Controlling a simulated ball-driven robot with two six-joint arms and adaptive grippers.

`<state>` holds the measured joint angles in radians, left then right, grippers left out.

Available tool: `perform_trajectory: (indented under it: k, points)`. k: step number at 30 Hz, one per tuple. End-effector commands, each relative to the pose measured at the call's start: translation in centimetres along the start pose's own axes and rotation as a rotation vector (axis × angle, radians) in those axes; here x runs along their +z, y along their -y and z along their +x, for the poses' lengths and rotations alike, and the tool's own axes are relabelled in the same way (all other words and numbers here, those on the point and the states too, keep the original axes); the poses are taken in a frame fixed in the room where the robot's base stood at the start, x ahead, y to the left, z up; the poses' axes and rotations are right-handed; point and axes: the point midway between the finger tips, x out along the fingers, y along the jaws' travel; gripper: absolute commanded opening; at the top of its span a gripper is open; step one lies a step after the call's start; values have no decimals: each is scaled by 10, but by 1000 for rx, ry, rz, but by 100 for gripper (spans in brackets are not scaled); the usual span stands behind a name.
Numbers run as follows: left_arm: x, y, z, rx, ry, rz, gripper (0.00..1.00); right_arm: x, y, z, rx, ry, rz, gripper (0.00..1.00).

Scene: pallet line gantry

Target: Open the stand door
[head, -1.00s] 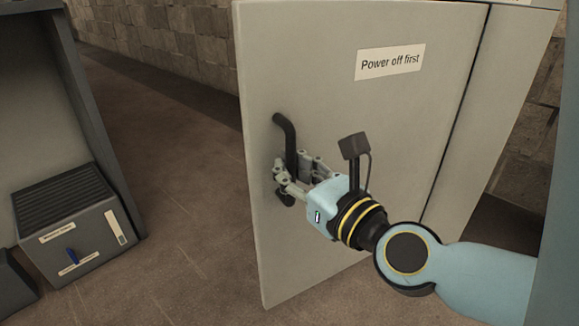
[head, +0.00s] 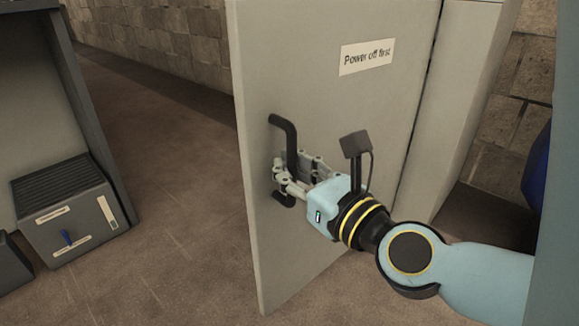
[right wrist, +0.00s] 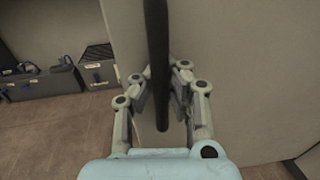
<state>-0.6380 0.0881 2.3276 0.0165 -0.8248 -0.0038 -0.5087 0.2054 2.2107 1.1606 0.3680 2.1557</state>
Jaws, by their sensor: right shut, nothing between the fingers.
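The stand door (head: 340,110) is a grey panel with a "Power off first" label (head: 367,56). It stands swung out from the stand (head: 455,90), with its free edge at the left and a dark seam along its right side. A dark bar handle (head: 283,135) is near the free edge. My right gripper (head: 284,180) is at the lower part of the handle, its fingers close around the bar but shut without a grip on it. In the right wrist view the handle (right wrist: 157,60) runs down in front of the fingers (right wrist: 160,100). My left gripper is out of view.
A grey box with a slatted top (head: 75,225) sits at the left beside a dark upright panel (head: 88,110). A blue object (head: 537,170) shows partly at the right. A stone wall (head: 160,45) is behind. The brown floor (head: 190,220) left of the door is clear.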

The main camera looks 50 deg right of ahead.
Motion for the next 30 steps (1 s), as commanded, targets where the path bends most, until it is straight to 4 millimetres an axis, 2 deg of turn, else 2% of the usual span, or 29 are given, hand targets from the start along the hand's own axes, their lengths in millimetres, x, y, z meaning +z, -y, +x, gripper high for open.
perform_trajectory:
  k: [1,8,16,20,30]
  points:
    - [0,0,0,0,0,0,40,0,0,0,2,0,0,9]
    - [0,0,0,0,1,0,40,0,0,0,0,0,0,38]
    - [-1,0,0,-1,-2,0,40,0,0,-1,-1,-1,-1,38]
    - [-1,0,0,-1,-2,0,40,-1,1,-11,-3,-3,0,38]
    - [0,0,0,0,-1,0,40,-2,1,-80,-4,-7,-2,38]
